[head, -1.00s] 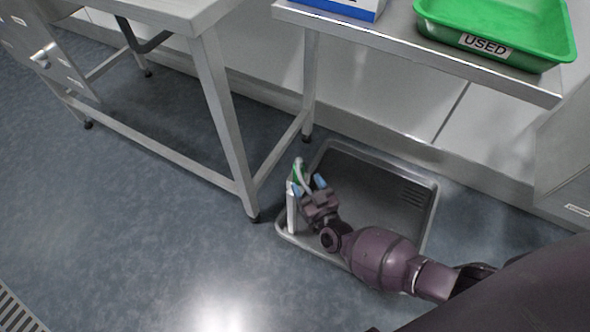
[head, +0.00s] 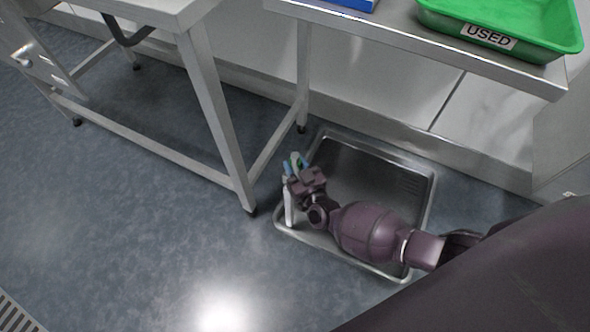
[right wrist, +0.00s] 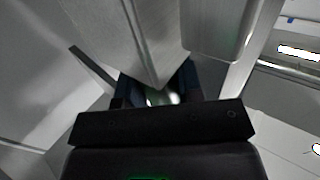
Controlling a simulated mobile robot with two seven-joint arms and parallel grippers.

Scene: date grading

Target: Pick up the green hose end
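The green hose end (head: 295,159) is a small green and pale piece at the top of a white upright post (head: 289,205), at the left end of the floor basin. My right gripper (head: 295,165) is at the hose end, its blue fingertips on either side of it. In the right wrist view a pale, faintly green piece (right wrist: 162,97) shows between the dark blue fingers. I cannot tell whether the fingers press on it. My left gripper is in neither view.
The steel basin (head: 428,200) lies on the blue floor under my right arm. Steel table legs (head: 215,110) stand close on its left. A steel bench (head: 400,33) with a green tray marked USED (head: 545,50) is above and behind.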

